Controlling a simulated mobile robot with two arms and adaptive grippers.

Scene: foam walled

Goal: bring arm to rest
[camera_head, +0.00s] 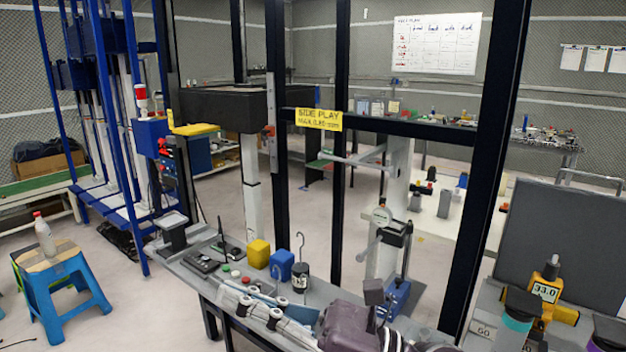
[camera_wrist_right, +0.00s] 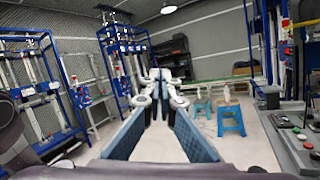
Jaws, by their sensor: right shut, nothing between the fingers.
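My right gripper (camera_head: 236,292) reaches in from the bottom middle of the head view, its dark purple-grey body (camera_head: 347,326) at the lower edge and its pale fingers pointing left. It is in front of the near edge of the grey bench (camera_head: 212,284) in the picture. In the right wrist view, the fingers with blue-grey pads (camera_wrist_right: 160,78) run forward and meet at the tips, shut with nothing between them. My left gripper is not in view.
On the bench are a yellow block (camera_head: 259,253), a blue block (camera_head: 282,264) and a dark hooked weight (camera_head: 301,276). Dark frame posts (camera_head: 341,150) stand behind. A blue stool (camera_head: 62,290) with a bottle (camera_head: 44,234) stands at left. Open floor lies between stool and bench.

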